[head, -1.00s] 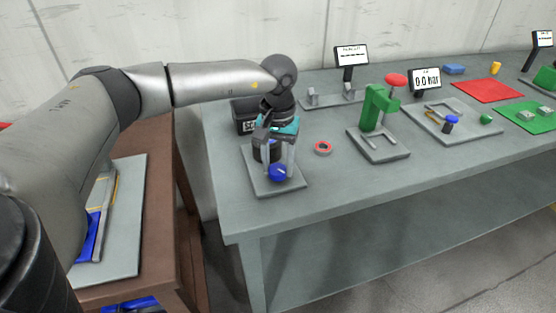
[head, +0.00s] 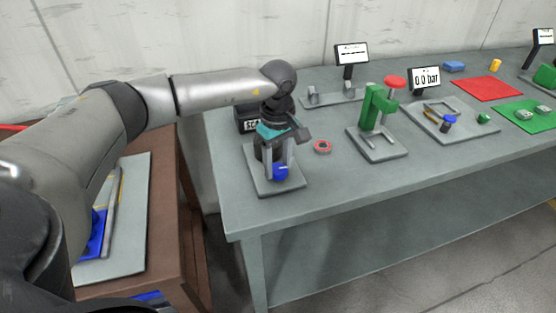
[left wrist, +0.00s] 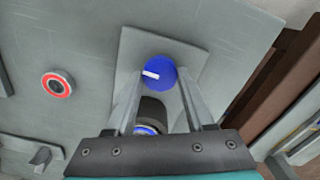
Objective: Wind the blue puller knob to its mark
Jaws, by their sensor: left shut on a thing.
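The blue puller knob (head: 281,172) is at the front of a grey base plate (head: 292,187) at the left end of the grey bench. In the left wrist view the knob (left wrist: 160,74) is round, with a white pointer line toward the left. My left gripper (head: 280,171) comes down from above and is shut on the knob, one finger on each side. In the left wrist view my left gripper (left wrist: 161,78) shows both fingers at the knob's sides. A dark cylinder (left wrist: 152,110) stands behind the knob. I cannot make out the mark. My right gripper is out of view.
A red ring (head: 323,146) lies just right of the plate, and a green press (head: 374,108) stands further right. A black box (head: 246,118) is behind the gripper. A brown table (head: 165,215) is at the left. The bench front is clear.

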